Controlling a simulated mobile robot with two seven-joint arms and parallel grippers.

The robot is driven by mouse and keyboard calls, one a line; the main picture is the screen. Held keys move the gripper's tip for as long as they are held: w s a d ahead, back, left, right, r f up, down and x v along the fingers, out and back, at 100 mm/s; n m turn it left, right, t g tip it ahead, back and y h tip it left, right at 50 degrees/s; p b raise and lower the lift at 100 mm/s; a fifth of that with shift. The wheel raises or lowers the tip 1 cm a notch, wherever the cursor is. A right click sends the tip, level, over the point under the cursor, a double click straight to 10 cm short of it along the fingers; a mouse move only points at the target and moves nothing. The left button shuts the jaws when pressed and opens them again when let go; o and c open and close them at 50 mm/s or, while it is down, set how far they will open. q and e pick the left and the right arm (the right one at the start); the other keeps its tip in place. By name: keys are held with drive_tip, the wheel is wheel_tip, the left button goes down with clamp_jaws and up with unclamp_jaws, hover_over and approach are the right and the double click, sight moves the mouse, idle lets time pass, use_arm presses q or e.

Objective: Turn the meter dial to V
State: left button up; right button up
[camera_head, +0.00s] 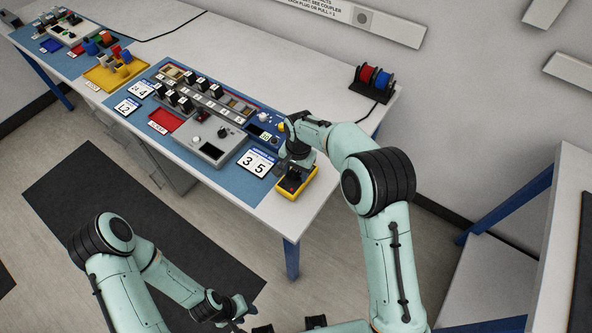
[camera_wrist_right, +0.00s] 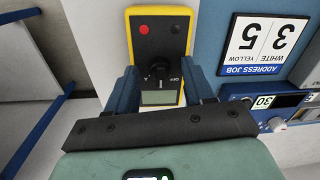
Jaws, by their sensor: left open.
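The yellow meter (camera_head: 291,190) with a dark face lies near the right front end of the table. In the right wrist view the meter (camera_wrist_right: 133,38) shows a red socket, a black socket, a grey display and a black dial (camera_wrist_right: 159,70). The labels V and OFF are printed beside the dial; I cannot tell which one it points to. My right gripper (camera_wrist_right: 159,75) is over the meter, its blue fingers apart on either side of the dial, with no grip visible. In the head view the right gripper (camera_head: 294,167) partly hides the meter. My left gripper (camera_head: 239,309) is open and empty, low in front of the table.
A card reading 35 (camera_head: 256,163) lies beside the meter. A grey control panel (camera_head: 213,148) and rows of black modules stand to the left on the blue mat. A red tray (camera_head: 166,120), a yellow tray (camera_head: 112,74) and wire spools (camera_head: 372,80) are further off.

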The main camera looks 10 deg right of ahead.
sight(298, 176)
use_arm(q)
drive_tip(key=shift+w+r+p, duration=0.45)
drive_tip(key=shift+w+r, duration=0.1)
drive_tip(key=shift+r, duration=0.1)
use_arm(e)
wheel_tip(298, 176, up, 14)
drive_tip(key=shift+s+d+f, duration=0.25)
drive_tip(key=shift+d, duration=0.05)
use_arm(q)
drive_tip(key=shift+s, duration=0.1)
use_arm(e)
drive_tip(key=shift+f, duration=0.1)
